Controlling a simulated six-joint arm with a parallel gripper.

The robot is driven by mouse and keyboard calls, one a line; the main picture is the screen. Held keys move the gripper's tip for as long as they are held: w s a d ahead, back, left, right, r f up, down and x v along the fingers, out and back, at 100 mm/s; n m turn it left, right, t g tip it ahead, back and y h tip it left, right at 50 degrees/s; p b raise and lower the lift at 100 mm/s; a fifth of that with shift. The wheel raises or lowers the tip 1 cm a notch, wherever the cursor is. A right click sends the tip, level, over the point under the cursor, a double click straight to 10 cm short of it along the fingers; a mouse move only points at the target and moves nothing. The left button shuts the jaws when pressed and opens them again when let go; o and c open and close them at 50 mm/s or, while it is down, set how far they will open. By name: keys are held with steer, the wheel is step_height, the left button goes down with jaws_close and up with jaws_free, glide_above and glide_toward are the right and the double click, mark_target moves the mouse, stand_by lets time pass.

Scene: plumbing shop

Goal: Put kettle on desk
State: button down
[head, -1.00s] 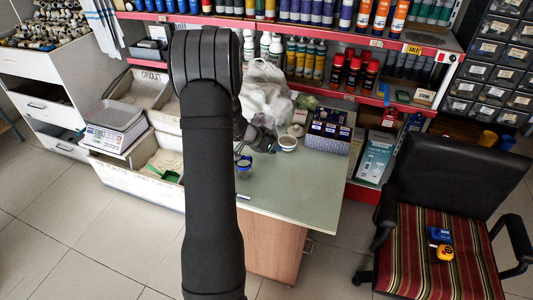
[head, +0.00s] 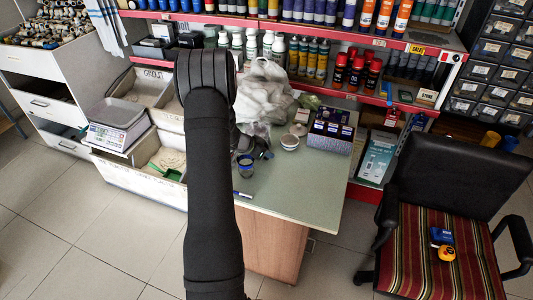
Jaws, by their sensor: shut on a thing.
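The desk (head: 303,192) has a grey-green top and a wooden front, right of my arm. My gripper (head: 262,152) is dark and mostly hidden behind my own arm, low over the desk's left part. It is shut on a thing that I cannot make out. I see no clear kettle in this view; my arm covers part of the scene. A small round whitish thing (head: 290,142) stands on the desk right of my gripper, apart from it.
A dark blue cup (head: 245,166) and a pen (head: 243,195) are at the desk's left edge. White bags (head: 265,95) and a blue box of small packs (head: 330,137) stand at the back. The desk's front is clear. A chair (head: 440,200) stands to the right.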

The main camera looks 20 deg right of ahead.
steer(key=c, duration=1.4)
jaws_free()
steer(key=shift+f, duration=0.1)
steer(key=shift+a+r, duration=0.25)
steer(key=shift+r, duration=0.1)
steer(key=v, duration=1.1)
steer(key=shift+s+r, duration=0.1)
steer(key=shift+r, duration=0.05)
steer(key=x, duration=1.2)
steer(key=shift+a, duration=0.1)
